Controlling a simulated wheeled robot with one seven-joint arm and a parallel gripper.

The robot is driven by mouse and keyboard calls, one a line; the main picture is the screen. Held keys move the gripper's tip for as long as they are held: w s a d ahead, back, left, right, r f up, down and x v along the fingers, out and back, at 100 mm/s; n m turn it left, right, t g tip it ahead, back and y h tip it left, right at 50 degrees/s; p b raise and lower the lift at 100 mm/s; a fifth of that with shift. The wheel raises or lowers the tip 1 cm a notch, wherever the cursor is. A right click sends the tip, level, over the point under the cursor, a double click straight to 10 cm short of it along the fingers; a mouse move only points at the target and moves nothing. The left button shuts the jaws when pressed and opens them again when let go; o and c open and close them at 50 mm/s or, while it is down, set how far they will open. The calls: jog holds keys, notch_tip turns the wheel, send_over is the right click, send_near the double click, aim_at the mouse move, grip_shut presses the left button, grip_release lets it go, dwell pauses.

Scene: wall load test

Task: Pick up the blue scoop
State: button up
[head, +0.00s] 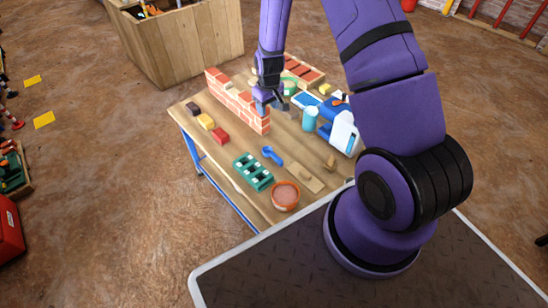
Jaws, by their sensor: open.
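The blue scoop (272,155) lies on the wooden table (235,137), near the middle of its near half. My gripper (270,108) is open and hangs above the table by the right end of the small brick wall. It is farther back than the scoop and apart from it. Nothing shows between its fingers, though they are small and dark in this view.
The brick wall (235,100) stands behind my gripper's left side. A green tray (252,172) and a terracotta bowl (285,195) are near the scoop. A light blue cup (309,118) and a blue-white machine (343,130) stand right. Bare tabletop lies left of the scoop.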

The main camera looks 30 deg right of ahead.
jog(key=shift+g, duration=0.5)
jog(key=s+f, duration=0.1)
jog(key=f, duration=0.4)
jog(key=s+f, duration=0.1)
jog(key=f, duration=0.4)
jog(key=s+d+f, duration=0.1)
jog(key=f, duration=0.4)
jog(key=shift+s+f, duration=0.1)
jog(key=shift+f, duration=0.15)
send_over(277, 157)
jog(key=f, duration=0.4)
jog(key=shift+a+f, duration=0.35)
jog(key=shift+f, duration=0.05)
jog(key=shift+d+f, duration=0.15)
jog(key=shift+f, duration=1.2)
jog(key=shift+d+f, duration=0.1)
jog(key=shift+f, duration=1.25)
grip_shut()
